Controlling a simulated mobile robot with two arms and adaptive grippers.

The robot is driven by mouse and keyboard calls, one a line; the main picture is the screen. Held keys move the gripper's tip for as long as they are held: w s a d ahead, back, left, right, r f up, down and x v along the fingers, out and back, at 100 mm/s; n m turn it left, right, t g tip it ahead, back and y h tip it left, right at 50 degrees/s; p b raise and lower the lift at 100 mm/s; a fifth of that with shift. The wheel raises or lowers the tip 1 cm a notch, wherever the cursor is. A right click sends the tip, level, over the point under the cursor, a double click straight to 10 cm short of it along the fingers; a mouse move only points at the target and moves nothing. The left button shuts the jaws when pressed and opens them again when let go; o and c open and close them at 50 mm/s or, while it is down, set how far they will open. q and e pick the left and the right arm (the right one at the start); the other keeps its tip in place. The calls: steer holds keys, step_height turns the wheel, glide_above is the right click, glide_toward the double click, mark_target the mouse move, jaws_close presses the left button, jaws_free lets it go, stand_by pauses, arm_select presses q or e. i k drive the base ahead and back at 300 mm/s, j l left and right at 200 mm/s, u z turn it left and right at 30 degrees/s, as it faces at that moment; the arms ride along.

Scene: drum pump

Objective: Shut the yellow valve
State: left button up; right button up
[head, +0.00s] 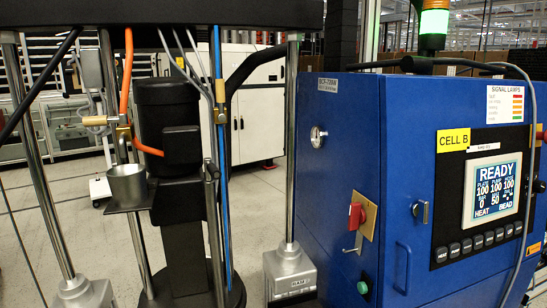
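Two small yellow-brass fittings show on the drum pump, and I cannot tell for sure which one is the yellow valve. One (220,102) sits on the right-hand pump post beside the blue hose, with its long yellow part upright, along the hose. The other (97,121) sits at the left by the orange hose, with its yellow part lying level and pointing left. Both are small and their details are hard to make out. Neither of my grippers is in view.
The dark pump motor (168,120) and a metal cup (127,184) stand between the posts. A blue control cabinet (340,215) fills the right, with a red switch (356,216) and a screen (492,189) reading READY. Grey floor (258,205) shows behind the pump.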

mark_target(220, 83)
steer(key=j, duration=0.75)
steer(key=k+j+z, duration=0.1)
steer(key=j, duration=0.6)
